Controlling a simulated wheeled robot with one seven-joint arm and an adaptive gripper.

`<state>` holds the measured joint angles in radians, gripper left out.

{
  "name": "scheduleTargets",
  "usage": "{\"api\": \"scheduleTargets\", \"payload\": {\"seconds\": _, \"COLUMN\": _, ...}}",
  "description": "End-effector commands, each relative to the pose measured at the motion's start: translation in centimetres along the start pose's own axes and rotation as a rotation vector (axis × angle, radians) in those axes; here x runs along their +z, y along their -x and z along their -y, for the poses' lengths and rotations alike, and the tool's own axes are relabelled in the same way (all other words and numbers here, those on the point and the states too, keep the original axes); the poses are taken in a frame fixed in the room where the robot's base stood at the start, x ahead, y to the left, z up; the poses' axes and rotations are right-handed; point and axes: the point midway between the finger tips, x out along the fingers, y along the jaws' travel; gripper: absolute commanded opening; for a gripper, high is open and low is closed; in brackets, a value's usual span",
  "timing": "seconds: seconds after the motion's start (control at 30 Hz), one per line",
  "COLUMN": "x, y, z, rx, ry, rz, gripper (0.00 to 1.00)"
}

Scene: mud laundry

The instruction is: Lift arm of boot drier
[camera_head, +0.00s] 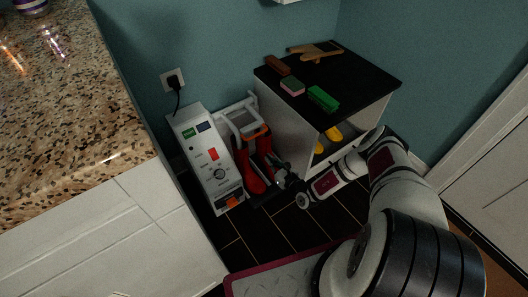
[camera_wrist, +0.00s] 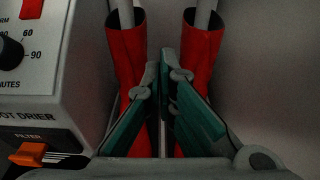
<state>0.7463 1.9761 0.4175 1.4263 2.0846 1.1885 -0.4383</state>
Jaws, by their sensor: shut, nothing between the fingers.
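The boot drier (camera_head: 207,160) is a white upright unit with a dial, coloured buttons and an orange filter tab, standing on the floor by the wall. Its arm (camera_head: 236,113) is a pale frame with an orange part, right of the control panel. Red boots (camera_head: 256,174) hang or stand below it. In the wrist view two red boots (camera_wrist: 127,55) show, with pale tubes (camera_wrist: 203,14) going into their tops. My gripper (camera_wrist: 165,65) is shut and empty in front of the boots, between them in the picture. In the head view my gripper (camera_head: 276,172) is beside the boots, partly dark.
A black-topped cabinet (camera_head: 345,78) stands right of the drier, with brushes, a green block (camera_head: 323,98) and yellow items inside. A granite counter (camera_head: 75,110) is at left. A grey mat with a red edge (camera_head: 285,275) lies in front. A cord runs to the wall socket (camera_head: 173,80).

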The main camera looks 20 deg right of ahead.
Motion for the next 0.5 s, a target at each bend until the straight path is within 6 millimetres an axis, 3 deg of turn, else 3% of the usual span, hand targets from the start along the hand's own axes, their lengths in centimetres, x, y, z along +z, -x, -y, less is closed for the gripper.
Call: {"api": "scheduleTargets", "payload": {"seconds": 0.5, "x": -0.2, "y": -8.8, "z": -0.1, "rx": 0.002, "ry": 0.003, "rz": 0.003, "gripper": 0.00}}
